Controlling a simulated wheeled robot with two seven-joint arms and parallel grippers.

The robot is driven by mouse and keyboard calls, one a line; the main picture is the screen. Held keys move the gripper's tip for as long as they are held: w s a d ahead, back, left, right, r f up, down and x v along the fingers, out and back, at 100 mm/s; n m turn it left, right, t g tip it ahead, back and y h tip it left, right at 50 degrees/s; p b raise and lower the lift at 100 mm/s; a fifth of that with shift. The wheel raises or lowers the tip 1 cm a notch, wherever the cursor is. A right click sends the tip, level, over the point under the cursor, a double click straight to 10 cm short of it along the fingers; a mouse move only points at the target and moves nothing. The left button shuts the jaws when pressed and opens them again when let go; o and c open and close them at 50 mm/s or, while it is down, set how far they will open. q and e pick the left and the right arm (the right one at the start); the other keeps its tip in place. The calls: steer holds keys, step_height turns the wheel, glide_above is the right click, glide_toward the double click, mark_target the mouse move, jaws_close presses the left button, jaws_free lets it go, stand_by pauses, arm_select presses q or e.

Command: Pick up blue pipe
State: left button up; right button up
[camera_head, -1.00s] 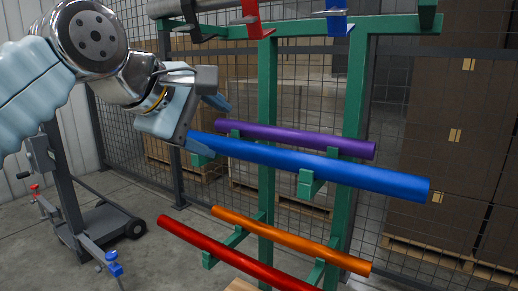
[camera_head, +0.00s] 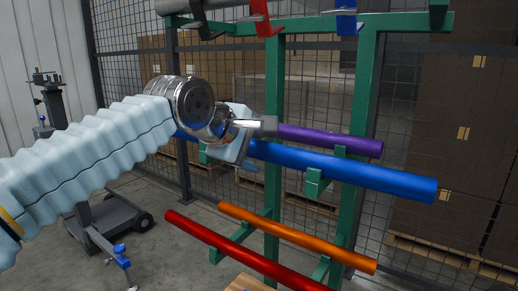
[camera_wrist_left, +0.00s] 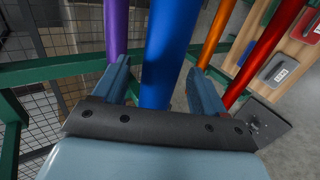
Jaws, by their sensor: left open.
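The blue pipe (camera_head: 360,172) lies on the upper arms of the green rack in the head view, in front of the purple pipe (camera_head: 335,142). My left gripper (camera_head: 247,168) is at the left part of the blue pipe, covering some of it. In the left wrist view, the open fingers (camera_wrist_left: 158,70) stand on either side of the blue pipe (camera_wrist_left: 172,35), which runs between them. A gap shows beside the right finger; I cannot tell whether either finger touches the pipe. My right gripper is not in view.
An orange pipe (camera_head: 300,238) and a red pipe (camera_head: 235,250) lie on the lower arms of the green rack (camera_head: 357,120). A wire mesh fence and stacked brown boxes (camera_head: 440,130) stand behind. A wheeled stand (camera_head: 110,215) is at left on open floor.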

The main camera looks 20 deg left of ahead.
arm_select(q)
steer(key=shift+c, duration=0.3)
jaws_close()
